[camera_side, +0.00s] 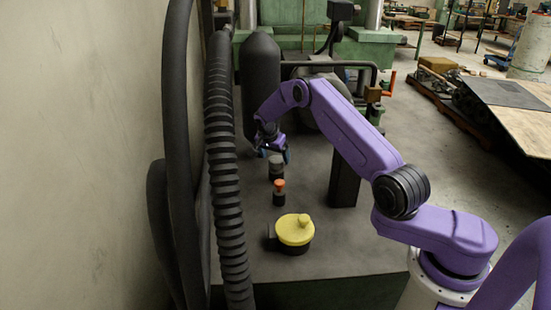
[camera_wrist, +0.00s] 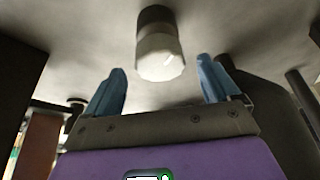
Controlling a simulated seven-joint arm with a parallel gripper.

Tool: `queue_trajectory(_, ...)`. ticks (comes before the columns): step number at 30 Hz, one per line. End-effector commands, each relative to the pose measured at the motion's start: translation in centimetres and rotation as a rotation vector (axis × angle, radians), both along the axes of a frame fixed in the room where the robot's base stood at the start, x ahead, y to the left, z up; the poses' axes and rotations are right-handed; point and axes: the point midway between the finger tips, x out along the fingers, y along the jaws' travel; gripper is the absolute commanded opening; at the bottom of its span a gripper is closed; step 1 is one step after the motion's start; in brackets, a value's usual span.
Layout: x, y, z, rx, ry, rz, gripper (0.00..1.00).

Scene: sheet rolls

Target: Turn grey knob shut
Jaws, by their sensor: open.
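The grey knob (camera_side: 276,160) sits on a short black base on the dark bench. In the wrist view the knob (camera_wrist: 160,60) looks pale and faceted, with a light mark on its face. My gripper (camera_side: 272,154) is right over the knob in the side view and partly covers its top. In the wrist view my gripper (camera_wrist: 161,68) is open, with one blue finger on each side of the knob. Gaps show between the knob and both fingers, and nothing is held.
An orange knob (camera_side: 279,185) on a black base stands just in front of the grey one. A yellow round cap (camera_side: 295,230) is nearer the bench front. A ribbed black hose (camera_side: 222,160) runs along the left. A dark post (camera_side: 344,180) stands right.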

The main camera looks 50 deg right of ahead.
Motion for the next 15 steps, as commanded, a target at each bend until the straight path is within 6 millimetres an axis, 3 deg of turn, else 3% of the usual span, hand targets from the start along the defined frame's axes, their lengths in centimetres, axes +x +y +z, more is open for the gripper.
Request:
queue_trajectory(5, -0.3, 1.4, 3.4, 0.0, -0.003, 0.002, 0.89)
queue_trajectory(15, -0.3, 1.3, 8.9, 0.0, -0.001, -0.001, 0.89)
